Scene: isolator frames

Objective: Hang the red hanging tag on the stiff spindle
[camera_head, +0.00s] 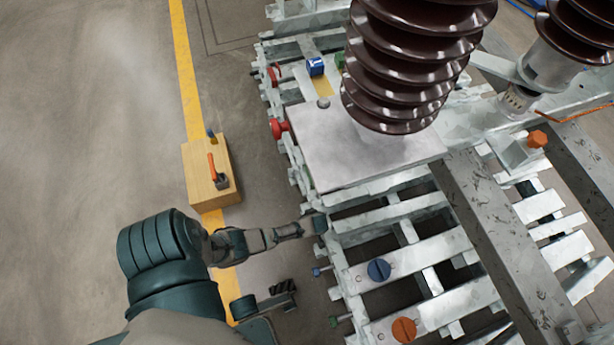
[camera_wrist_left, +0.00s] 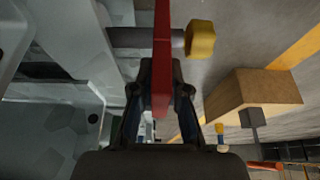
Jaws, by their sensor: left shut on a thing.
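My left gripper (camera_head: 305,228) reaches to the left edge of the metal frame. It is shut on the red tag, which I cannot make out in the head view. In the left wrist view the red tag (camera_wrist_left: 162,62) shows nearly edge-on, upright between the fingers of the gripper (camera_wrist_left: 160,88). A grey spindle (camera_wrist_left: 136,41) with a yellow faceted end (camera_wrist_left: 201,40) sticks out sideways from the frame. The tag crosses in front of it in this view; I cannot tell whether they touch. My right gripper is not in view.
A wooden box (camera_head: 200,158) with an orange-handled tool (camera_head: 212,168) stands on the floor left of the frame (camera_head: 400,255). A red knob (camera_head: 279,128), a blue peg (camera_head: 318,271) and a green peg (camera_head: 335,321) jut from its left edge. Brown ribbed insulators (camera_head: 410,60) rise above.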

